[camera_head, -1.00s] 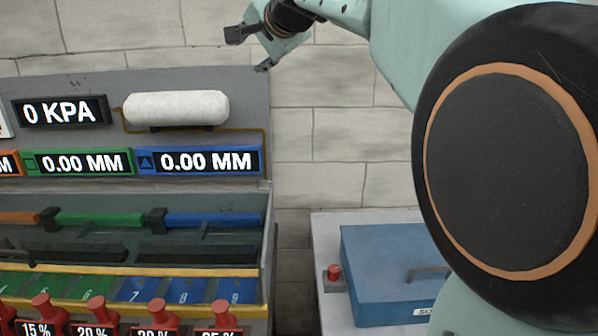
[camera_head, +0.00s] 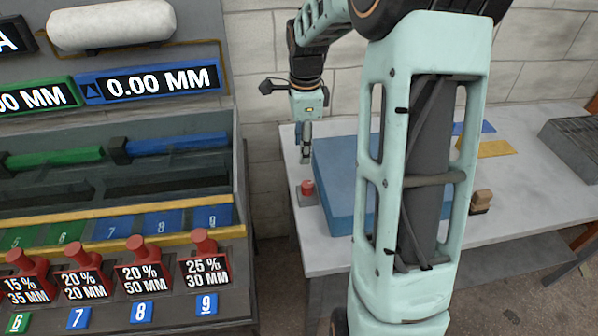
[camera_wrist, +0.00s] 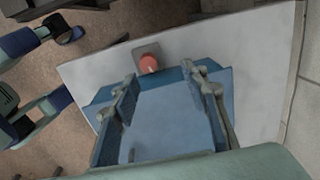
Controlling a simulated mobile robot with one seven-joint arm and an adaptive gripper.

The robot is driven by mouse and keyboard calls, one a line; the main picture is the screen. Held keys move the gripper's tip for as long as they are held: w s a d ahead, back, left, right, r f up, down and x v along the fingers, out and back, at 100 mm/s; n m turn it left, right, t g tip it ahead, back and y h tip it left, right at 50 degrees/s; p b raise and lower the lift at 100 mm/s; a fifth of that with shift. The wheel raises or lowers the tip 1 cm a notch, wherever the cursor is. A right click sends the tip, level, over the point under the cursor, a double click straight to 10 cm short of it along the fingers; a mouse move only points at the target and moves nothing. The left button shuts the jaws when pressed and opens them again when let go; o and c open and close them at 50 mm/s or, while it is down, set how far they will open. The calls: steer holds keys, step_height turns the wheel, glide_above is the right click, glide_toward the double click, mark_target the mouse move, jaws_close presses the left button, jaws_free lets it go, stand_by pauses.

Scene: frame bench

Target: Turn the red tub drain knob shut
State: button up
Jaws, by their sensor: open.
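The red drain knob (camera_head: 307,187) sits on a small grey base at the left of the bench, beside the blue tub (camera_head: 335,180). In the wrist view the knob (camera_wrist: 149,63) shows just beyond the fingertips, roughly between their lines. My gripper (camera_head: 306,160) points down above the knob and looks apart from it. In the wrist view its two fingers (camera_wrist: 159,78) are spread with nothing held between them. The blue tub lid or body (camera_wrist: 170,120) fills the space behind the fingers in that view.
A panel with red-topped weights (camera_head: 204,275) and displays stands to the left, across a gap from the bench (camera_head: 470,220). Blue and yellow sheets (camera_head: 490,148), a small wooden block (camera_head: 482,200) and a grey ribbed box (camera_head: 575,140) lie to the right.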

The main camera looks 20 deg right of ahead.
mark_target(308, 184)
steer(key=shift+m+g, duration=0.4)
steer(key=f, duration=0.4)
steer(key=s+f, duration=0.1)
steer(key=f, duration=0.3)
steer(key=s+f, duration=0.1)
steer(key=f, duration=0.3)
steer(key=shift+d+f, duration=0.1)
steer(key=shift+d, duration=0.25)
jaws_close()
